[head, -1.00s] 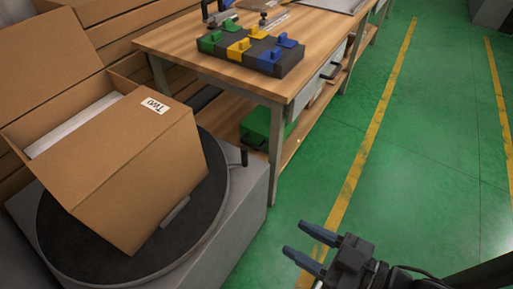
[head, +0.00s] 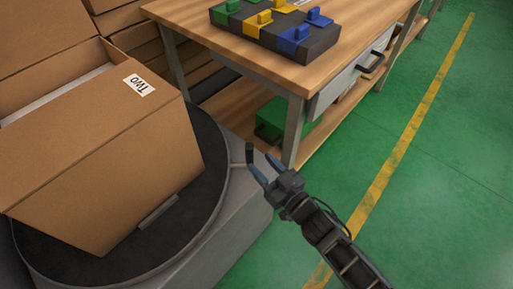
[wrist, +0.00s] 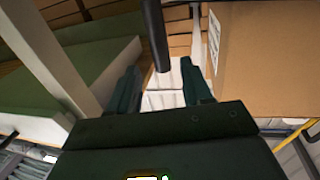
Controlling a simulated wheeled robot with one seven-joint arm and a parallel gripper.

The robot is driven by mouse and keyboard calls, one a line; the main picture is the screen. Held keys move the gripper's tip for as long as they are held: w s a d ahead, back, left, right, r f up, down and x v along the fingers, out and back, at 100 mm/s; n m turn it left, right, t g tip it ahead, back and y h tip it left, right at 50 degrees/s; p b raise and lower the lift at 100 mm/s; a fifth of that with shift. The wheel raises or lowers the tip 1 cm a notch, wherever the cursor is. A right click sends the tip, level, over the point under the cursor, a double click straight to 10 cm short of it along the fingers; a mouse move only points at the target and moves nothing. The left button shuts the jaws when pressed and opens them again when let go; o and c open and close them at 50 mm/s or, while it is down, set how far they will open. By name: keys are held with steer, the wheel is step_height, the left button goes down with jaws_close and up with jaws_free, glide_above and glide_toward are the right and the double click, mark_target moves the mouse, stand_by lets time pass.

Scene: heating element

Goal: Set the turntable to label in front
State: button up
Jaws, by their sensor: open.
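The turntable (head: 207,185) is a dark round disc on a grey base at the left of the head view. A dark upright handle (head: 249,154) stands at the turntable's right edge. My gripper (head: 260,165) is open at this handle. In the wrist view the handle (wrist: 155,35) rises between and beyond the spread fingers (wrist: 160,85); I cannot tell whether they touch it. The box (wrist: 265,60) is at the right there.
A wooden workbench (head: 240,50) with coloured blocks (head: 262,30) on top stands behind; its near leg (head: 294,132) is close to my gripper. A green case (head: 285,120) sits on its lower shelf. Green floor at the right is clear.

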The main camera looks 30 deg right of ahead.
mark_target(252, 154)
steer(key=w, duration=0.6)
steer(key=shift+w+a, duration=0.35)
steer(key=shift+a, duration=0.05)
steer(key=shift+c, duration=0.2)
jaws_close()
